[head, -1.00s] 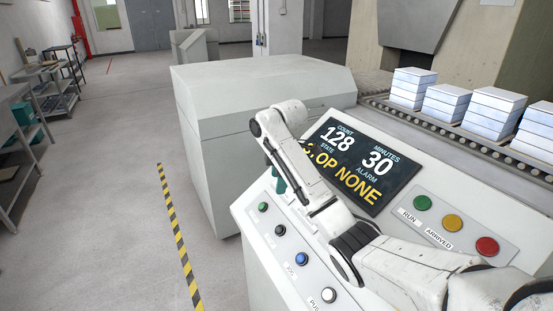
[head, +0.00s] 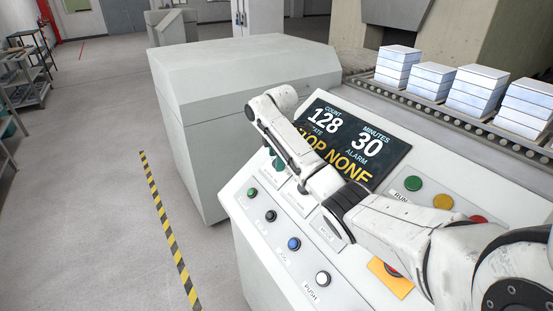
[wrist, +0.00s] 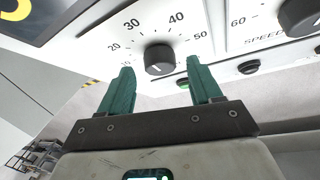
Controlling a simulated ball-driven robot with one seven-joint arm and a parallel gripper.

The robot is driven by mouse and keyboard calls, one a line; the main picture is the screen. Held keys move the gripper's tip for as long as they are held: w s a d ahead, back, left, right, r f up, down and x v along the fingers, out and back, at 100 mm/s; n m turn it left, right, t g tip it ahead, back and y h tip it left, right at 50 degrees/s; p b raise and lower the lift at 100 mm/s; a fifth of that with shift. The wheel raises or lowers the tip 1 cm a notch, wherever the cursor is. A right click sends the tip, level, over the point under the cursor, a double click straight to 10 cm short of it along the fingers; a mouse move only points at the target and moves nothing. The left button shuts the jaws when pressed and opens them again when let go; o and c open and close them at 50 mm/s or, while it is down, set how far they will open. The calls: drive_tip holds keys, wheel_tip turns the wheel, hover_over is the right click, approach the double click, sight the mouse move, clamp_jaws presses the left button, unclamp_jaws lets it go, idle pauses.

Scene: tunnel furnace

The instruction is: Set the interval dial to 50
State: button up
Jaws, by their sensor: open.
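The interval dial (wrist: 160,60) is a dark round knob on the pale panel in the wrist view. Printed numbers run in an arc around it, with 20, 30 and 40 clearest. A short white mark shows on the knob's lower part, but its exact reading is hard to tell. My gripper (wrist: 159,66) is open, with one teal finger on each side of the knob in the picture and gaps between. I cannot tell whether the fingertips reach past its face. In the head view my arm hides the dial. The display (head: 346,143) reads count 128, minutes 30, alarm NONE.
A second dial (wrist: 302,14) marked SPEED sits to the right. Green (head: 252,193), black, blue and white buttons line the panel's left edge. Green, amber and red lamps sit at right. An orange plate (head: 391,281) lies partly behind my arm. White stacks (head: 480,88) stand on the rollers.

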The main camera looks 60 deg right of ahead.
drive_tip(key=shift+f, duration=0.7)
drive_tip(key=shift+c, duration=0.4)
drive_tip(key=c, duration=1)
drive_tip(key=shift+o, duration=0.2)
